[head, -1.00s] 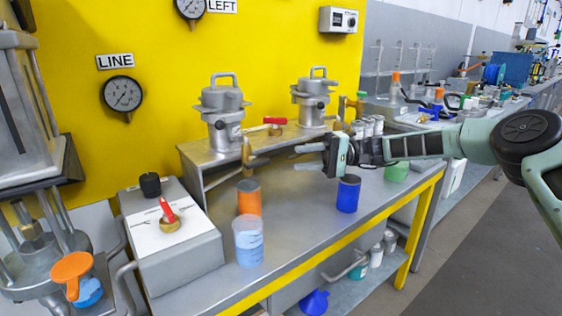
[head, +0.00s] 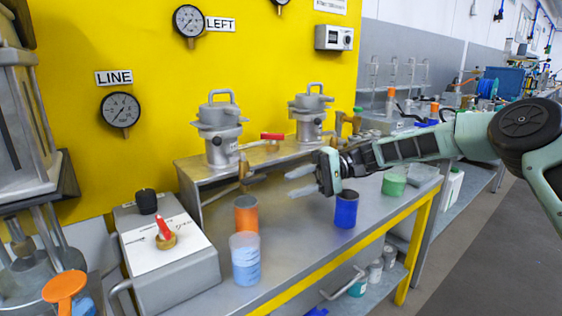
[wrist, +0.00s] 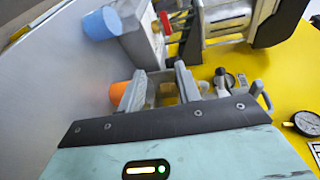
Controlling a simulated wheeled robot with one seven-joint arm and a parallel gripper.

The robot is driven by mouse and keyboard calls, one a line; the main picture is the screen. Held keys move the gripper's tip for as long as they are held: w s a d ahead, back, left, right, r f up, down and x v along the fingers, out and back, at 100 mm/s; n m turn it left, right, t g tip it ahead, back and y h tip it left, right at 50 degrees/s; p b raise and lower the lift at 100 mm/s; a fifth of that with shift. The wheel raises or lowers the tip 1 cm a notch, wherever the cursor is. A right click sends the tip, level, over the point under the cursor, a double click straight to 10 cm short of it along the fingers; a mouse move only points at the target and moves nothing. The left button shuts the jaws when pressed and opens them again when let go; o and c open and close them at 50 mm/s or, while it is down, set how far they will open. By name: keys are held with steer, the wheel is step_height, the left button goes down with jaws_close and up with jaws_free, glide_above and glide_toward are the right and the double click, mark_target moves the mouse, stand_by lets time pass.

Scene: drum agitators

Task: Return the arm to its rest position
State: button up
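My gripper (head: 290,181) is at the end of my arm, which reaches in from the right. It hangs above the grey bench (head: 295,240), its fingers pointing left. The two fingers are apart with nothing between them; the wrist view shows the same open fingers (wrist: 160,84). A blue cup (head: 346,212) stands below and just right of the gripper. An orange cup (head: 246,216) stands to its left and also shows beyond the fingers in the wrist view (wrist: 121,94). The gripper touches neither.
A clear beaker with blue liquid (head: 245,262) stands near the front edge. A grey control box (head: 190,278) with a red lever (head: 164,228) is at left. Two metal drums (head: 219,135) stand on a raised shelf behind. A green cup (head: 394,185) is at right.

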steer(key=s+a+f+n+h, duration=0.1)
steer(key=s+a+f+h, duration=0.3)
steer(key=s, duration=0.7)
steer(key=s+a+r+n+h, duration=0.1)
steer(key=s+a+n+h, duration=0.1)
steer(key=s+h, duration=0.65)
steer(key=s+d+f+n+t+h, duration=0.1)
steer(key=s+d+t, duration=0.2)
steer(key=s+d, duration=0.45)
steer(key=s+d+f+n+t+h, duration=0.15)
steer(key=s+d, duration=0.35)
steer(key=s, duration=0.6)
step_height(320, 180, up, 13)
steer(key=m+p, duration=0.1)
steer(key=p, duration=1.1)
steer(key=shift+a+f+t+y, duration=0.15)
steer(key=shift+a+t+y, duration=0.15)
steer(key=shift+a+t, duration=0.05)
